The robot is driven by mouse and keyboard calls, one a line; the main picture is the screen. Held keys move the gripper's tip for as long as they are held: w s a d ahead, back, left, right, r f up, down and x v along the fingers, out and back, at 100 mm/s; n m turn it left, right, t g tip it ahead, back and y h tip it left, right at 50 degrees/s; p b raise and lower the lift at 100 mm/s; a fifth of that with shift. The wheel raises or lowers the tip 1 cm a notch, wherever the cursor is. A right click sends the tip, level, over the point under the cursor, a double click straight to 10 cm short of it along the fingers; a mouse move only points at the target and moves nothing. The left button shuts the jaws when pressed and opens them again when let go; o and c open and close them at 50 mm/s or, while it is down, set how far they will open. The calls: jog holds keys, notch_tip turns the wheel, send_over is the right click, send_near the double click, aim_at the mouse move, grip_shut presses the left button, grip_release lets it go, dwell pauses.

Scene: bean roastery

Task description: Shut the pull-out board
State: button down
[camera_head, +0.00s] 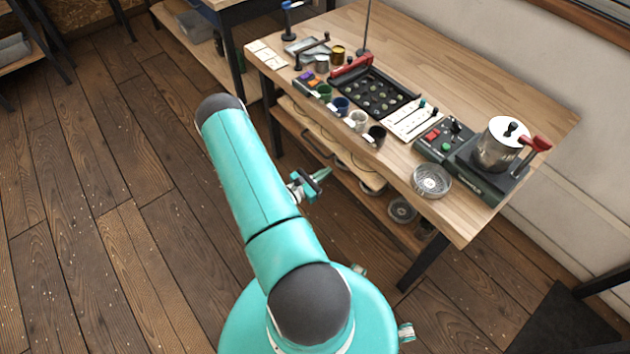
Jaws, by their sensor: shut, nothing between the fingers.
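The pull-out board (373,181) is a pale wooden slab under the front edge of the roastery table. It sticks out a little beyond the tabletop, and its back part is hidden beneath the table. Dark curved shapes show along it, too small to make out. My gripper (322,178) is shut and empty, in front of the board's front edge on the floor side. It looks close to the board, but I cannot tell whether it touches.
A lower shelf holds another round dish (402,210). The plank floor (110,190) at left is clear.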

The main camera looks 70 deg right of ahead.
aim_at(344, 161)
jog(key=shift+x, duration=2.6)
jog(key=x, duration=0.4)
jog(key=shift+s+d, duration=0.25)
jog(key=shift+d, duration=0.15)
jog(key=shift+r, duration=0.1)
jog(key=shift+w+a, duration=0.3)
jog(key=v, duration=1.4)
